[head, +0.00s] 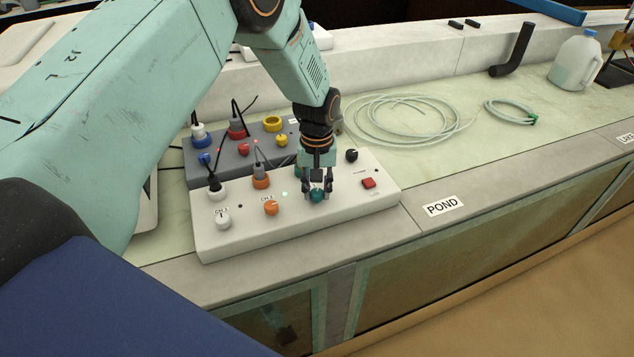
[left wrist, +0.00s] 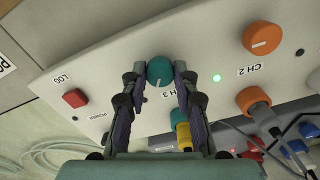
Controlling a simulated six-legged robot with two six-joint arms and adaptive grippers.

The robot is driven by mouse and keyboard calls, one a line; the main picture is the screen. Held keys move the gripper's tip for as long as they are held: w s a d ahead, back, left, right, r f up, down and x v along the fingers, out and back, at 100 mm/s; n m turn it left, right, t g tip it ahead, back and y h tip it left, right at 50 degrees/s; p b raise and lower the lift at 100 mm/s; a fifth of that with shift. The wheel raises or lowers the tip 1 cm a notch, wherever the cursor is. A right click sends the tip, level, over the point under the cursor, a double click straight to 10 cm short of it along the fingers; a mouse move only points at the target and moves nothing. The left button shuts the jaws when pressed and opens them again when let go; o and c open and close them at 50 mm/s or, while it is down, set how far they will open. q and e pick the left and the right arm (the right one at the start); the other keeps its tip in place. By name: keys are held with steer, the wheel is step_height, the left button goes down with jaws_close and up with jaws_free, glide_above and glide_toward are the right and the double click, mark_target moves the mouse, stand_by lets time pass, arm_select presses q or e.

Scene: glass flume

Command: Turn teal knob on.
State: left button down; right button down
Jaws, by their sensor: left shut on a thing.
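The teal knob (head: 317,196) is on the front face of a white control box (head: 230,243), by the CH 3 label. In the left wrist view the teal knob (left wrist: 160,69) shows a pale pointer line aimed toward the gripper's base. My left gripper (head: 318,189) comes down from above and is shut on the knob, one finger on each side. The fingertips (left wrist: 159,80) also show there. A teal plug behind the knob is partly hidden by the gripper. My right gripper is not in view.
An orange knob (head: 271,208) and white knob (head: 223,222) sit left of it; a green light (head: 285,194) glows between orange and teal. A grey box (head: 228,152) with plugs stands behind. Coiled tubing (head: 405,118) lies beyond.

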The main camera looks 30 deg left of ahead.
mark_target(317, 192)
arm_select(q)
steer(key=m+p, duration=0.1)
steer(key=m, duration=0.4)
steer(key=shift+m, duration=0.3)
steer(key=m, duration=0.5)
steer(key=shift+p, duration=0.3)
steer(key=shift+m, duration=0.3)
steer(key=c, duration=1)
jaws_free()
step_height(317, 192, up, 12)
